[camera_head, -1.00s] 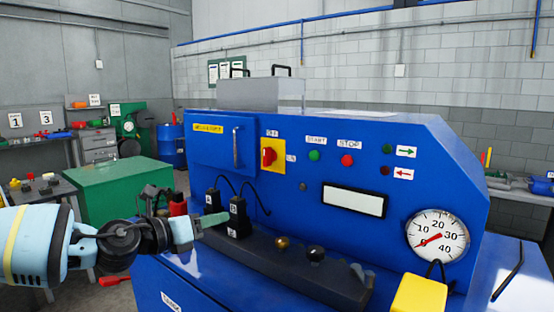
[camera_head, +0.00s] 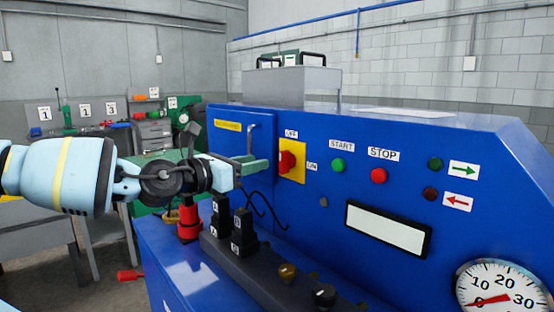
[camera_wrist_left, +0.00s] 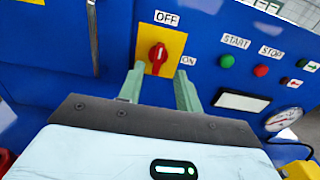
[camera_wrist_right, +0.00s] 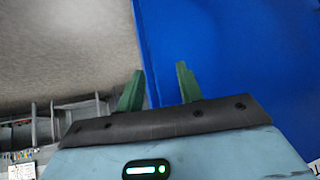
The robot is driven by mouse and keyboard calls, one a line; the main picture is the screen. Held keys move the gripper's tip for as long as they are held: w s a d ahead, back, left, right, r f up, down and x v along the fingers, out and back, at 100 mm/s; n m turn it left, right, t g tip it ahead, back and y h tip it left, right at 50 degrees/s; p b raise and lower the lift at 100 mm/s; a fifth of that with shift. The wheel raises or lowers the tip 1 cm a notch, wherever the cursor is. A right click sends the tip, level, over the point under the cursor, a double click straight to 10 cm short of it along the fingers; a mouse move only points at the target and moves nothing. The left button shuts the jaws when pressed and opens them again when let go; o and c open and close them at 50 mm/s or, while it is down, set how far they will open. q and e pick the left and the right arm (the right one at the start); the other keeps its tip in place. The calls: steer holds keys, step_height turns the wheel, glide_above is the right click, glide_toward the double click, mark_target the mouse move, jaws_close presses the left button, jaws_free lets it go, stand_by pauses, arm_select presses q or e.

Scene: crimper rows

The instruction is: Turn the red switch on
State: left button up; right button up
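The red rotary switch (camera_head: 287,162) sits on a yellow plate (camera_head: 298,176) on the blue machine's front, with an OFF label above it and an ON label to its right. In the left wrist view the red switch (camera_wrist_left: 157,58) has its handle roughly upright, toward OFF. My left gripper (camera_head: 262,165) is just in front of the switch, level with it. In the left wrist view its two green fingers (camera_wrist_left: 160,78) are spread and empty, one at each side below the switch. My right gripper (camera_wrist_right: 160,85) shows only in the right wrist view, open and empty.
The blue machine (camera_head: 330,215) carries a green START button (camera_head: 338,166), a red STOP button (camera_head: 378,176) and a gauge (camera_head: 500,290). A door handle (camera_head: 252,140) is left of the switch. Black labelled blocks (camera_head: 243,235) and a red-handled part (camera_head: 189,220) stand below my left gripper.

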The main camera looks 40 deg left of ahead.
mark_target(280, 157)
arm_select(q)
steer(key=w, duration=0.2)
steer(key=w+b, duration=0.1)
steer(key=w, duration=0.3)
steer(key=shift+d+f, duration=0.25)
steer(key=shift+f, duration=0.05)
steer(key=shift+w+d+r+b, duration=0.1)
steer(key=shift+w+b, duration=0.1)
steer(key=shift+w, duration=0.15)
steer(key=shift+w+r+b, duration=0.1)
steer(key=shift+w+b, duration=0.05)
steer(key=shift+w, duration=0.15)
steer(key=c, duration=0.7)
jaws_close()
